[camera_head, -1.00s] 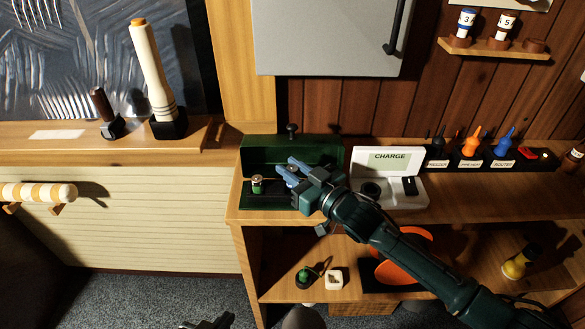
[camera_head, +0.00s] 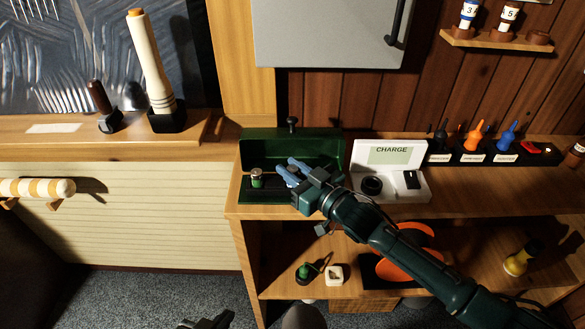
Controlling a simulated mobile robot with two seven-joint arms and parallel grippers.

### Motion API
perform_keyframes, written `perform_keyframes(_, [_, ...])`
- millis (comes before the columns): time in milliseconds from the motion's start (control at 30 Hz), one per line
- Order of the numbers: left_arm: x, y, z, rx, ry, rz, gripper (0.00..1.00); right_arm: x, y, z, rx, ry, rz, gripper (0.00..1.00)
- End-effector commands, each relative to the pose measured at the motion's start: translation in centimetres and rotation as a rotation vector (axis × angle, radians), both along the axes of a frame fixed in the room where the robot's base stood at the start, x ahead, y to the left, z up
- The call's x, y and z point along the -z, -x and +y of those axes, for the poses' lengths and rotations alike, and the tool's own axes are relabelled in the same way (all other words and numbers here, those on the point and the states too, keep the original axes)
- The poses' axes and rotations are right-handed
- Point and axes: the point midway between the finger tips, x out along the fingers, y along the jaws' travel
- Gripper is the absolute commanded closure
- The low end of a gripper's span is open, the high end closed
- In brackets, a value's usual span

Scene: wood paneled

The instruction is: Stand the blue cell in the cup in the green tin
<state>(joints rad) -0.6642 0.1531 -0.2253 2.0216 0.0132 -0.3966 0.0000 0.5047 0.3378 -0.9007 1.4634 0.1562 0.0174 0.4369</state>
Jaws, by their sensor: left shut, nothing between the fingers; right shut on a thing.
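The open green tin (camera_head: 249,148) sits on the wooden counter with its lid raised at the back. A green cell with a pale metal top (camera_head: 257,179) stands upright in its left part. My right gripper (camera_head: 288,171) reaches into the tin from the right, beside that cell. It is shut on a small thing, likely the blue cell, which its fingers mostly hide. The cup below it is hidden too, so I cannot tell whether the cell is seated in it. My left gripper (camera_head: 206,322) is shut and empty at the bottom edge, far below the tin, partly cut off.
A white CHARGE box (camera_head: 416,157) stands open just right of the tin. A black rack (camera_head: 485,157) with coloured bottles is further right. The lower shelf holds an orange dish (camera_head: 408,262), a small green item (camera_head: 304,272) and a yellow-black item (camera_head: 520,261).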

Motion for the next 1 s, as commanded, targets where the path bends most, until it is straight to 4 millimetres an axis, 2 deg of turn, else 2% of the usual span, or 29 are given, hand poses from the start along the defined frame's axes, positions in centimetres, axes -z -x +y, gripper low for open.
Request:
perform_keyframes(367, [0.68, -0.11, 0.06, 0.002, -0.002, -0.003, 1.00, 1.06, 0.00, 0.01, 0.000, -0.001, 0.001, 1.00])
perform_keyframes(400, [0.61, -0.11, 0.05, 0.002, -0.002, -0.003, 1.00, 0.99, 0.00, 0.01, 0.000, 0.000, 0.000, 0.76])
perform_keyframes(600, [0.55, -0.13, 0.04, 0.001, -0.001, -0.003, 1.00, 0.94, 0.00, 0.01, 0.000, 0.000, 0.000, 0.60])
perform_keyframes(700, [0.54, -0.14, 0.01, 0.000, 0.000, -0.003, 1.00, 0.94, 0.00, 0.01, 0.000, 0.000, 0.000, 0.52])
perform_keyframes(1000, [0.47, -0.17, -0.23, -0.005, 0.008, -0.004, 1.00, 0.97, 0.00, -0.01, 0.000, 0.001, 0.001, 0.52])
